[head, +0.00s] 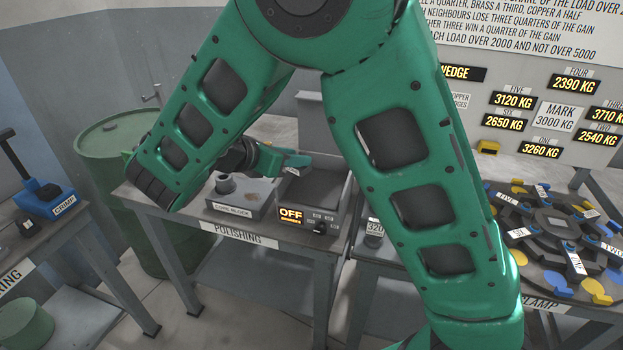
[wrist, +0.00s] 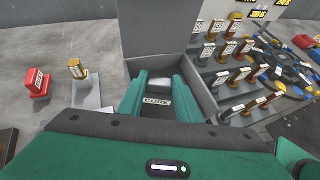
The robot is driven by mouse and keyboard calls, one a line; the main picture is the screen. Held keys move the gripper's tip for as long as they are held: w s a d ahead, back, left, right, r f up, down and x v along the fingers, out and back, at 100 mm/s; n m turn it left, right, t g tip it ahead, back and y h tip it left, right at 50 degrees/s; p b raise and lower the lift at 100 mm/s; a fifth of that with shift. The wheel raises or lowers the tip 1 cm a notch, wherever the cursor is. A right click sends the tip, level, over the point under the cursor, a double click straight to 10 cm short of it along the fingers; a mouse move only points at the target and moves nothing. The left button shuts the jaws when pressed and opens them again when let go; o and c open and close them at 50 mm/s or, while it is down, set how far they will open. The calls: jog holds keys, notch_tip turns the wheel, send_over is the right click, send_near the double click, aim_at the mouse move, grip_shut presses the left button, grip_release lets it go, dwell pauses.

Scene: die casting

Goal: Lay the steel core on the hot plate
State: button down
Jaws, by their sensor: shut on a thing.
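My gripper (head: 298,161) is over the hot plate (head: 325,192), a grey box with an orange OFF readout on its front. In the wrist view my two green fingers (wrist: 163,80) are shut on the steel core (wrist: 157,102), which carries a white CORE label. The fingers and core are within the outline of the box (wrist: 196,72) there. I cannot tell whether the core touches the plate surface. In the head view the core is mostly hidden by my gripper.
The core block (head: 238,203) stands left of the hot plate on the polishing bench. An upright grey panel (wrist: 162,30) is behind the plate. Several labelled pins (wrist: 232,72) stand close on the right. A green drum (head: 105,150) is behind the bench's left end.

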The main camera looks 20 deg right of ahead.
jog(key=d+f, duration=0.2)
jog(key=d, duration=0.1)
jog(key=d+f, duration=0.1)
jog(key=shift+s+d, duration=0.2)
jog(key=shift+d, duration=0.2)
jog(key=shift+f, duration=1.9)
jog(key=shift+f, duration=0.1)
jog(key=c, duration=1.3)
grip_release()
jog(key=v, duration=1.2)
jog(key=shift+s, duration=0.1)
